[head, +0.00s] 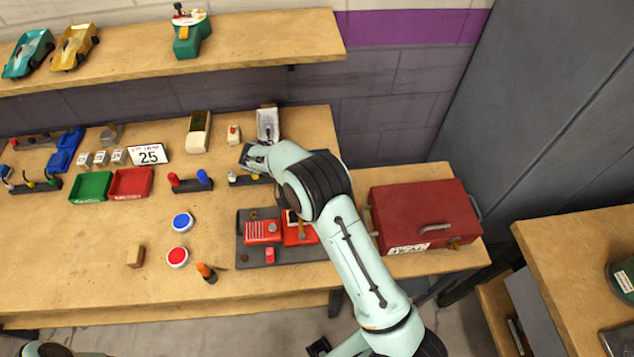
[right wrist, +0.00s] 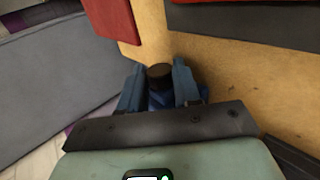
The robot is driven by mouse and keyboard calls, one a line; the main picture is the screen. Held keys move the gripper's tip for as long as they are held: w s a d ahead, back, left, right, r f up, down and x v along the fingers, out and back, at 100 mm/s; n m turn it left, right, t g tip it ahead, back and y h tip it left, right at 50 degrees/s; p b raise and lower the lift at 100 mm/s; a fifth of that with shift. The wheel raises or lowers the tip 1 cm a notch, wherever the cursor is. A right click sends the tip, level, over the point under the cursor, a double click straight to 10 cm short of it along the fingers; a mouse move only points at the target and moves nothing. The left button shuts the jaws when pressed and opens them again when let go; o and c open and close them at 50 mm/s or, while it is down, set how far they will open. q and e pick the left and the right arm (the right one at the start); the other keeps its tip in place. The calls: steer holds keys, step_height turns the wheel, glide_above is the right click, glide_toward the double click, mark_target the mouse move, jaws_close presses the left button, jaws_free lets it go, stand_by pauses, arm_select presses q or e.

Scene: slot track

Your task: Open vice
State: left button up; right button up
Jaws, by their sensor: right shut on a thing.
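The blue vice (head: 321,153) is at the back right of the workbench, mostly hidden behind my right arm in the head view. In the right wrist view my right gripper (right wrist: 158,88) is shut around a part with a round black end (right wrist: 160,72) and blue below it, which looks like part of the vice. How far apart the vice jaws stand cannot be seen. In the head view the right fingertips are hidden behind my forearm. My left gripper is not in view.
A dark mat (head: 243,254) with red boxes lies in front of my arm. A red toolbox (head: 425,215) stands to the right. Red (head: 131,183) and green (head: 90,186) trays, small blocks and tool racks fill the left rear. The bench's front left is mostly clear.

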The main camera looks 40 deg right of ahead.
steer(key=o, duration=1.1)
steer(key=shift+c, duration=0.2)
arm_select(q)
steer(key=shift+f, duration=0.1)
arm_select(e)
steer(key=shift+s+f, duration=0.1)
